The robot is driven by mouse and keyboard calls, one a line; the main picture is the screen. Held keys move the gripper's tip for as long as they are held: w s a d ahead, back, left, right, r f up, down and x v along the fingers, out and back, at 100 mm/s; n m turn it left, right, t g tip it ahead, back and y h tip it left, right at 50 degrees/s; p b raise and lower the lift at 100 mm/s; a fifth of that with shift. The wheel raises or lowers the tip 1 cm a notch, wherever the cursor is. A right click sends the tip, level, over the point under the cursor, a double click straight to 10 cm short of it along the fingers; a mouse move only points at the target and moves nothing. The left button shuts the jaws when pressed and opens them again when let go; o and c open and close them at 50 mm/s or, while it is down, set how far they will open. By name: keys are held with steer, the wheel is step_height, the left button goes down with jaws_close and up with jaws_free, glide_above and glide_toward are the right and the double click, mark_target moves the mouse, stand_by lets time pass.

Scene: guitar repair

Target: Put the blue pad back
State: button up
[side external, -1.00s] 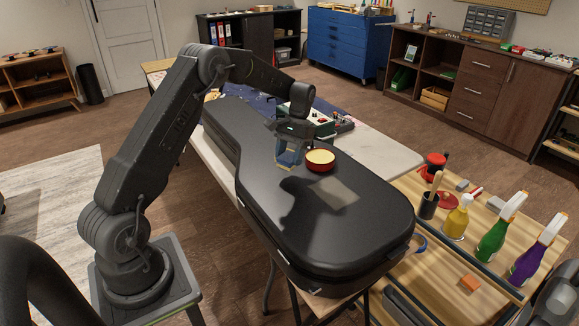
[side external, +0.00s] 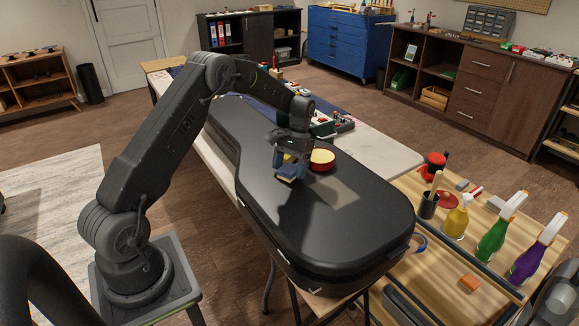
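The blue pad (side external: 288,171) shows as a small blue block with a yellowish lower edge, over the top of the black guitar case. My gripper (side external: 290,160) points down at it, with its fingertips at the pad. The fingers and pad overlap in blue tones at this size, so I cannot tell whether the fingers are closed on it. Whether the pad touches the lid is also unclear. A round red tin with a yellow top (side external: 321,159) stands on the case just right of my gripper.
Red and green gear stands behind my gripper. A wooden bench (side external: 425,270) at right holds a dark cup (side external: 427,206) and yellow, green and purple spray bottles (side external: 492,240).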

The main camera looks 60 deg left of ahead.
steer(key=v, duration=1.2)
steer(key=s+d+r+t+y, duration=0.1)
steer(key=s+d+r+t, duration=0.15)
steer(key=d+r, duration=0.45)
steer(key=s+d+r+m+t+y, duration=0.1)
steer(key=s+d+r+m+t, duration=0.1)
steer(key=s+d+r, duration=0.35)
steer(key=s+d+r+m+t, duration=0.1)
steer(key=s+d+r+t, duration=0.15)
steer(key=s+d, duration=0.55)
steer(key=s+d+f+t, duration=0.1)
steer(key=s+f, duration=0.1)
steer(key=s, duration=0.4)
steer(key=s+d+f+m+t, duration=0.1)
steer(key=s+f, duration=0.1)
steer(key=s, duration=0.5)
steer(key=shift+f+t, duration=0.25)
steer(key=shift+t, duration=0.15)
steer(key=shift+w+d, duration=0.1)
